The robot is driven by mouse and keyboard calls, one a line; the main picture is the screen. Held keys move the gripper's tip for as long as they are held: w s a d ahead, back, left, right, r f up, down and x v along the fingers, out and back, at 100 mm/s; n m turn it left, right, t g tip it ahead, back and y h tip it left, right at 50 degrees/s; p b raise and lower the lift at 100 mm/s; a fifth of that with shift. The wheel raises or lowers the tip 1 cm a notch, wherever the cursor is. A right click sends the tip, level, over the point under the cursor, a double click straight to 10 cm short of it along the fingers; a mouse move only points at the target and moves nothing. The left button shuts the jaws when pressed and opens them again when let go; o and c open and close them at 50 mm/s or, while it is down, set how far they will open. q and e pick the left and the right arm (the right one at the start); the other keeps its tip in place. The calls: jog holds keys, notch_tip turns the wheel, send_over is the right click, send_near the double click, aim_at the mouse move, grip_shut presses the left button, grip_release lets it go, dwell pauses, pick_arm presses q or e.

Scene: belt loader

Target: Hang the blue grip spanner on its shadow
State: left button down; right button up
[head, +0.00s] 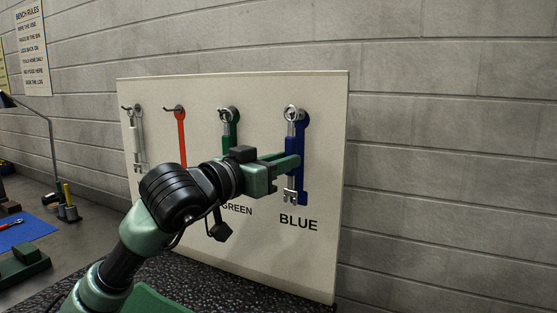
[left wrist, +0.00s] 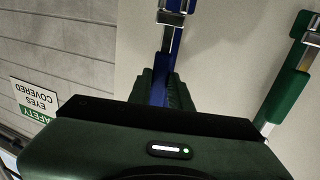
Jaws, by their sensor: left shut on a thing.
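The blue grip spanner (head: 290,182) is upright in front of the blue shadow (head: 305,135) on the pale tool board, above the word BLUE. Its ring end is at the hook (head: 291,111) at the top of the shadow; I cannot tell whether the ring is around the hook. My left gripper (head: 292,163) is shut on the spanner's blue grip. The left wrist view shows the blue grip (left wrist: 159,92) between the fingers. The spanner covers the left part of the shadow. My right gripper is out of view.
On the board (head: 325,240), a green spanner (head: 229,130) hangs left of the blue place. Further left are a red shadow (head: 181,137) with a hook and a grey spanner (head: 138,145). A bench with a blue mat (head: 25,232) stands at the left. My left arm hides the board's lower middle.

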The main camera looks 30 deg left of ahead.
pick_arm(q)
jog(key=shift+w+a+f+b, duration=0.1)
jog(key=shift+w+f+b, duration=0.1)
jog(key=shift+w, duration=0.4)
jog(key=shift+w+f+b, duration=0.1)
jog(key=shift+w+f, duration=0.1)
jog(key=shift+w, duration=0.4)
jog(key=c, duration=1.2)
grip_release()
jog(key=shift+f, duration=0.1)
jog(key=b+v, duration=0.3)
jog(key=v, duration=0.4)
jog(key=shift+s, duration=0.45)
